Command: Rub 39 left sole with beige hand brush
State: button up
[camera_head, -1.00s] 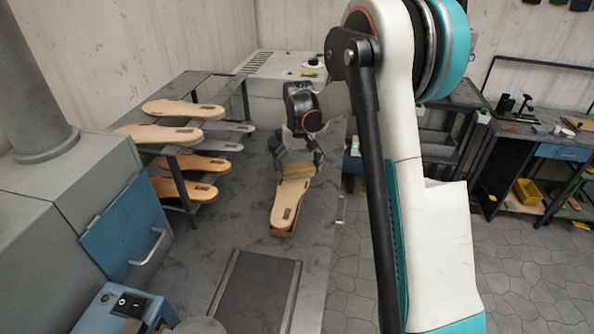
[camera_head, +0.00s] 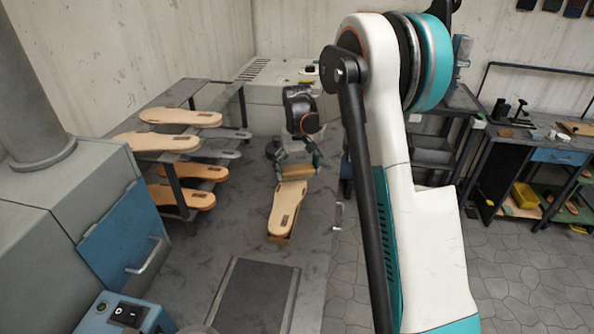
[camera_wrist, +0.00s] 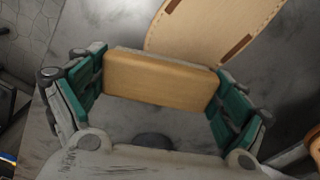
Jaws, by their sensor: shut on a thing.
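My gripper (camera_head: 297,170) is shut on the beige hand brush (camera_head: 297,174), holding it by its two ends. In the wrist view the brush (camera_wrist: 160,80) is a tan wooden block between the green fingers, with a pale strip along its far edge. A light wooden sole (camera_head: 286,208) rests on a block on the grey table, and it also shows in the wrist view (camera_wrist: 215,30). The brush is at the sole's far end and overlaps it in view. I cannot tell whether they touch. No size mark on the sole is readable.
A rack on the left holds several soles (camera_head: 180,116) on two levels. A blue-fronted grey machine (camera_head: 125,235) stands at the near left. A dark flat panel (camera_head: 255,295) lies nearer on the table. A workbench (camera_head: 545,140) stands at the right.

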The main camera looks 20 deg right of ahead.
jog(key=shift+r+p, duration=1.95)
jog(key=shift+r, duration=1.5)
jog(key=shift+d+f, duration=0.1)
